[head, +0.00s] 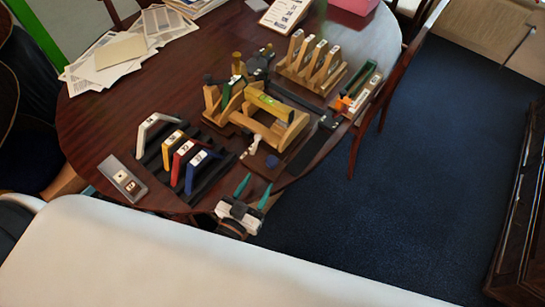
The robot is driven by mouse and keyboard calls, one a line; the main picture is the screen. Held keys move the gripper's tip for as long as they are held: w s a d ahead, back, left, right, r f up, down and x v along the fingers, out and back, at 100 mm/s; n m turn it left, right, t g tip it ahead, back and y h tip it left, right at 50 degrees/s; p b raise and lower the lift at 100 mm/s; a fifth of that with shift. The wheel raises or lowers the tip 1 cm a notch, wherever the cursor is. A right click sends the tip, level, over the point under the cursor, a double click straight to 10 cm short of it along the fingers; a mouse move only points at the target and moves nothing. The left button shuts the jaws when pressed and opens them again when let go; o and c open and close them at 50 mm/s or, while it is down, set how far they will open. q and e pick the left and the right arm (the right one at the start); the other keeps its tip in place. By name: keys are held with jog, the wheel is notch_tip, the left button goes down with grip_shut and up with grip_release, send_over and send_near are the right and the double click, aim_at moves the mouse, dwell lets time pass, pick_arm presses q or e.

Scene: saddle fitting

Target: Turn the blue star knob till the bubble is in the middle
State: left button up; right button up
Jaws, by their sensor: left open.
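The blue star knob (271,161) is a small dark blue round shape near the table's front edge, below the wooden fixture (277,131). A yellow-green level (270,105) lies on top of the fixture; its bubble is too small to make out. My left gripper (256,184) is at the table's front edge, just below the knob in the picture. Its two teal fingers are apart with nothing between them, and they point up the picture toward the knob without visibly touching it. My right gripper is not in view.
A black rack (213,172) with white, yellow, red and blue angled pieces stands left of the knob. A grey plate (122,179) lies at the left edge. A wooden rack (309,66) and an open-topped tray (362,93) stand behind right. Papers (120,48) cover the far left.

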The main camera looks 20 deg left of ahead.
aim_at(269, 166)
pick_arm(q)
jog(key=w, duration=0.2)
jog(key=w+d, duration=0.1)
jog(key=w, duration=0.5)
jog(key=shift+d+p, duration=0.15)
jog(key=shift+p, duration=0.2)
jog(key=shift+w+d, duration=0.1)
jog(key=shift+w, duration=0.35)
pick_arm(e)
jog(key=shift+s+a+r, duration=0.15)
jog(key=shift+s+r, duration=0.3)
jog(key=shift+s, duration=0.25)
pick_arm(q)
jog(key=c, duration=0.9)
jog(key=shift+f+m+g+h+b, duration=0.1)
jog(key=shift+m+g+h+b, duration=0.5)
jog(key=shift+m+h+b, duration=0.95)
jog(key=shift+m+g+h+b, duration=0.4)
jog(key=shift+m+g+h, duration=0.45)
jog(key=shift+h, duration=1)
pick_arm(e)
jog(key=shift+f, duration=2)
